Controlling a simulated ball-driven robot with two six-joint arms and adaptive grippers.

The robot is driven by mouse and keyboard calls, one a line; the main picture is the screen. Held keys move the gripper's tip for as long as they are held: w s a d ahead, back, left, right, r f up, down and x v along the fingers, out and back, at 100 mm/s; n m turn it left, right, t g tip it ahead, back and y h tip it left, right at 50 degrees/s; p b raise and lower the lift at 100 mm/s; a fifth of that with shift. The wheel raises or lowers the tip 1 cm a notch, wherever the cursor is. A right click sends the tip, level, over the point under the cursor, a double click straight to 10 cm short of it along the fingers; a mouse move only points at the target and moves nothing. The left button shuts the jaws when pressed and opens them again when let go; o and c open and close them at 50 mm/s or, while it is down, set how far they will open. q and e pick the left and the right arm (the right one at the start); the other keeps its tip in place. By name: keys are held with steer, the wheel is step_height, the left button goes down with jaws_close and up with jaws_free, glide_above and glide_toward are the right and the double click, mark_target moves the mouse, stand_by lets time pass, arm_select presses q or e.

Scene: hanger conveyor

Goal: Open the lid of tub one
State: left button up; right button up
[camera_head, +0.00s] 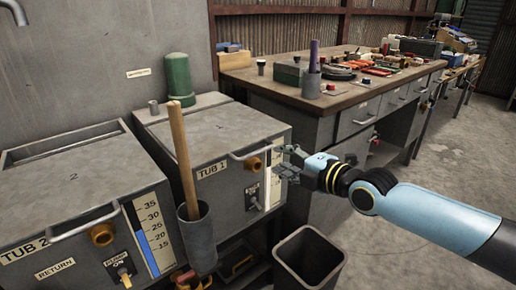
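Tub one (222,190) is a grey metal box labelled "TUB 1", with a flat lid (215,128) lying shut on top. A pale bar handle (250,153) runs along the lid's front edge at the right. My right gripper (282,163) is just right of this handle, by the tub's front right corner. Its fingers look spread apart, with nothing seen between them. I cannot tell whether a fingertip touches the handle or the tub. My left gripper is not in view.
Tub two (85,200) stands at the left. A wooden stick (181,150) stands in a grey cup (197,235) before the tubs. A green cylinder (179,78) stands behind tub one. A dark bin (308,258) is below my gripper. A cluttered workbench (290,95) is behind.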

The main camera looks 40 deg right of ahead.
mark_target(258, 152)
steer(key=b+x, duration=0.1)
steer(key=x, duration=0.4)
steer(key=b+x, duration=0.2)
steer(key=x, duration=0.2)
steer(key=shift+w+f+b, duration=0.3)
steer(key=shift+w, duration=0.1)
steer(key=shift+c, duration=0.4)
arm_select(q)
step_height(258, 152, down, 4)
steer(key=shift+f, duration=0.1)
arm_select(e)
jaws_close()
steer(key=shift+a, duration=0.1)
